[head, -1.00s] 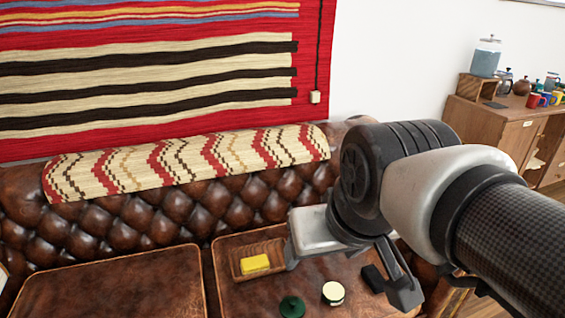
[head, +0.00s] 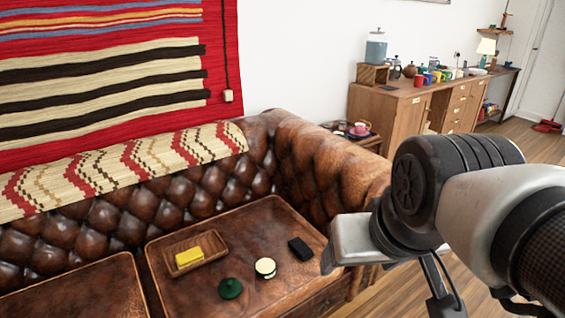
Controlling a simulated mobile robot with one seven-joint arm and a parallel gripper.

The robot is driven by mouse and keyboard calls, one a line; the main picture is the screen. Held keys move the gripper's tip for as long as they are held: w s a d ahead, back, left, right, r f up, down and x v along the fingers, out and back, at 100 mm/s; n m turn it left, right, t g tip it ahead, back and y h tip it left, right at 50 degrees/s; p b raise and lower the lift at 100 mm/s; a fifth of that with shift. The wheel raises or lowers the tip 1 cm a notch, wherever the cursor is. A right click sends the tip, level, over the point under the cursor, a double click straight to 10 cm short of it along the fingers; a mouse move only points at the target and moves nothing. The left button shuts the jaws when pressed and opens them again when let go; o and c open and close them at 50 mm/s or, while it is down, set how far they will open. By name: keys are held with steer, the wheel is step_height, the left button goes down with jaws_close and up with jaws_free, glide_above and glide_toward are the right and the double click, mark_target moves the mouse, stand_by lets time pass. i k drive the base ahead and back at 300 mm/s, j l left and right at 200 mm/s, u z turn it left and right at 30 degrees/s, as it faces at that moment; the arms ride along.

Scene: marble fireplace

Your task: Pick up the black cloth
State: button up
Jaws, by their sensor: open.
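A small black rectangular item (head: 300,248), the only thing that could be the black cloth, lies flat on the right seat cushion (head: 215,287) of the brown leather sofa. It is too small to make out its fabric. My gripper (head: 386,286) is open and empty. In the picture it is to the right of the black item, over the sofa's right end and the floor, apart from the item.
Left of the black item are a round cream-topped tin (head: 265,267), a dark green round object (head: 230,288) and a wooden tray (head: 222,238) holding a yellow block (head: 189,256). The sofa's tufted armrest (head: 330,165) rises behind. Wooden floor is open at right.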

mark_target(301, 250)
steer(key=i+l+u, duration=0.4)
steer(key=l, duration=0.2)
steer(key=i+l+u, duration=0.2)
steer(key=l, duration=0.15)
steer(key=i+l+u, duration=0.2)
steer(key=l, duration=0.15)
steer(key=l+u, duration=0.2)
steer(key=l, duration=0.15)
steer(key=i+l, duration=0.05)
